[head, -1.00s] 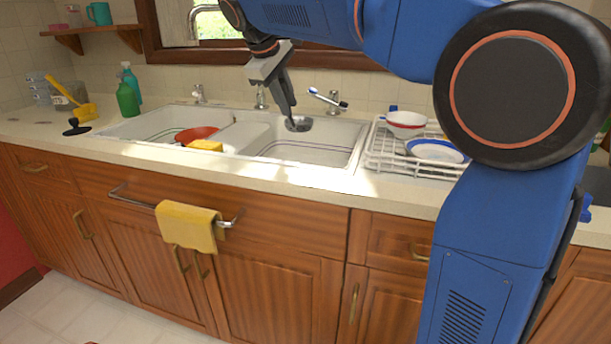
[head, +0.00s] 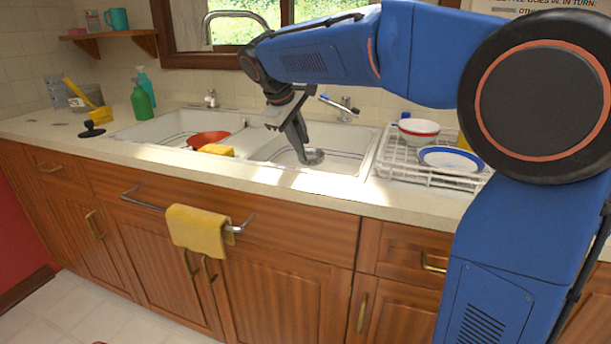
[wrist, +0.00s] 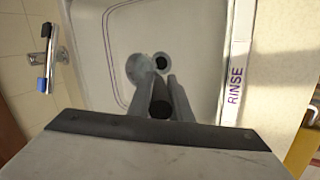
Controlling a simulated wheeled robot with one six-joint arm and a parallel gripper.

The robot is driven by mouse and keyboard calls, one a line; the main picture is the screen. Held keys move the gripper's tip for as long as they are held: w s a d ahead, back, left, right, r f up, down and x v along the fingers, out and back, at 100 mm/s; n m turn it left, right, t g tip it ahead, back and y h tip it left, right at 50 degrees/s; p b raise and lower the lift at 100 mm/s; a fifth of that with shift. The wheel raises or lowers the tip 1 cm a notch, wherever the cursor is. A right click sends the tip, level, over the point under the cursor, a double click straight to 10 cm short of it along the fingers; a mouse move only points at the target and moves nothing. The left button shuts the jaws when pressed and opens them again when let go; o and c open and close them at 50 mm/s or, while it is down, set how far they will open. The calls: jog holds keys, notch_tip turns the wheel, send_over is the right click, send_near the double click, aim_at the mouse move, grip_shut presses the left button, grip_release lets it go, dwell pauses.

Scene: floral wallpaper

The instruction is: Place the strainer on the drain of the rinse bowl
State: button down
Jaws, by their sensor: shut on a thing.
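The strainer is a round grey metal disc (head: 314,157) with a dark knob. My gripper (head: 303,152) is shut on it, low inside the right-hand bowl, the rinse bowl (head: 345,139). In the wrist view my gripper's fingers (wrist: 162,98) grip the black knob, and the grey disc of the strainer (wrist: 139,68) shows beyond them. The dark drain hole (wrist: 161,62) lies just right of the disc there, partly uncovered. I cannot tell whether the strainer touches the bowl's floor. The word RINSE (wrist: 235,82) is on the rim.
The left bowl holds a red bowl (head: 207,138), with a yellow sponge (head: 217,150) near the divider. A dish rack (head: 400,166) with dishes stands right of the sink. A faucet (head: 340,107) with a blue-ended handle is behind the rinse bowl. A yellow towel (head: 197,231) hangs in front.

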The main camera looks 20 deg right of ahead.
notch_tip(320, 180, down, 8)
dwell(0.5)
jog(key=c, duration=1.6)
grip_release()
jog(key=shift+f, duration=0.1)
jog(key=v, duration=1.2)
jog(key=shift+s+a, duration=0.1)
jog(key=shift+s, duration=0.05)
